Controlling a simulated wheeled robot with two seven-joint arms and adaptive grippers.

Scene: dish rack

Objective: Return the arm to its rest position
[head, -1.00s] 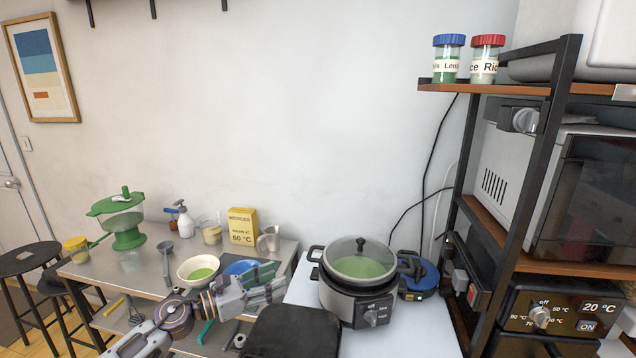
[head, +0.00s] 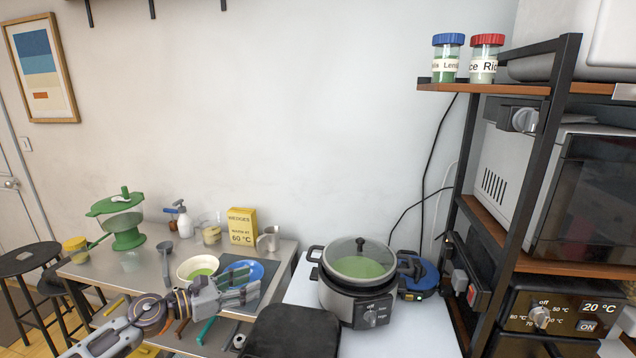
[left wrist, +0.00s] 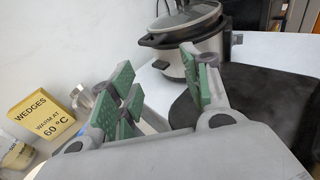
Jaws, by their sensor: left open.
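My left gripper (head: 238,288) is open and empty in the head view, over the right front part of the metal table. Its green-padded fingers (left wrist: 160,95) stand apart in the left wrist view with nothing between them. My left arm comes in from the lower left. A bowl with green contents (head: 198,268) and a blue plate (head: 243,270) lie just behind the gripper, partly hidden by it. My right gripper is in neither view.
A cooker with a glass lid (head: 360,270) stands on the white counter, right of the gripper. A black flat-topped object (head: 292,330) is in front. A yellow wedges box (head: 242,228), a metal jug (head: 268,240) and a green-lidded container (head: 125,225) stand on the metal table (head: 110,268).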

